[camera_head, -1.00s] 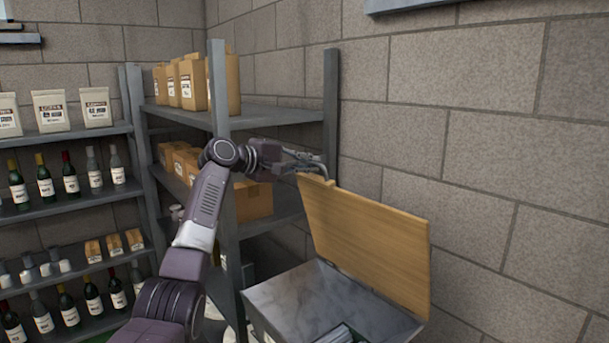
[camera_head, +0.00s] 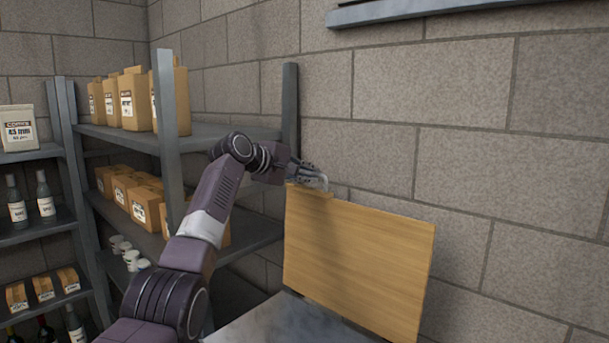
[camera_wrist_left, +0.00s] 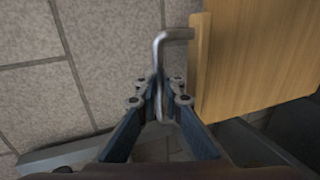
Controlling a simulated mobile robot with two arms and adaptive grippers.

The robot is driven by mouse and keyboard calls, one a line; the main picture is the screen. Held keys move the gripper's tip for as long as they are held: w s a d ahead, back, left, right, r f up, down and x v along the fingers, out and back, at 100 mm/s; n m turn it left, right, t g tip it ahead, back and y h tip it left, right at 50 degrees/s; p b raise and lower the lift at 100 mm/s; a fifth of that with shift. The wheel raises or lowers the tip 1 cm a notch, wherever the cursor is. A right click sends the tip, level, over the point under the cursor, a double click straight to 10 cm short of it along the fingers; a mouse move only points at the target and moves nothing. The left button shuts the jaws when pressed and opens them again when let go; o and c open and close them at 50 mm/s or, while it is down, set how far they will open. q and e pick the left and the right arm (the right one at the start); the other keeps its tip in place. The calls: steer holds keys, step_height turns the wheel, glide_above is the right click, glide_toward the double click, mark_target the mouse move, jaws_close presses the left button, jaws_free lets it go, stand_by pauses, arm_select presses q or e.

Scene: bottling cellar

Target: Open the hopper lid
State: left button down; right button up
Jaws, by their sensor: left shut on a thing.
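The hopper lid (camera_head: 355,262) is a light wooden panel standing up steeply, swung up from the hopper (camera_head: 290,322), whose grey metal top shows at the bottom of the head view. A bent metal handle (camera_wrist_left: 172,38) is fixed at the lid's edge; the lid also shows in the left wrist view (camera_wrist_left: 260,50). My left gripper (camera_head: 318,178) is at the lid's upper left corner. In the left wrist view its fingers (camera_wrist_left: 160,98) are shut around the handle's bar. My right gripper is not in view.
A grey shelf rack (camera_head: 230,135) with brown bags and boxes (camera_head: 145,205) stands left of the lid, close beside my left arm. A bottle shelf (camera_head: 40,225) is at the far left. A block wall (camera_head: 480,150) is close behind the lid.

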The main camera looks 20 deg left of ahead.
arm_select(q)
steer(key=shift+f, duration=0.2)
steer(key=c, duration=2.1)
jaws_free()
steer(key=shift+r, duration=0.1)
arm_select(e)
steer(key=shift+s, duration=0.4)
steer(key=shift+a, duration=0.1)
arm_select(q)
steer(key=shift+s+a+r, duration=0.15)
steer(key=shift+s+r, duration=0.05)
steer(key=shift+s, duration=0.1)
steer(key=v, duration=1.1)
steer(key=shift+s+f, duration=0.1)
steer(key=shift+f, duration=0.05)
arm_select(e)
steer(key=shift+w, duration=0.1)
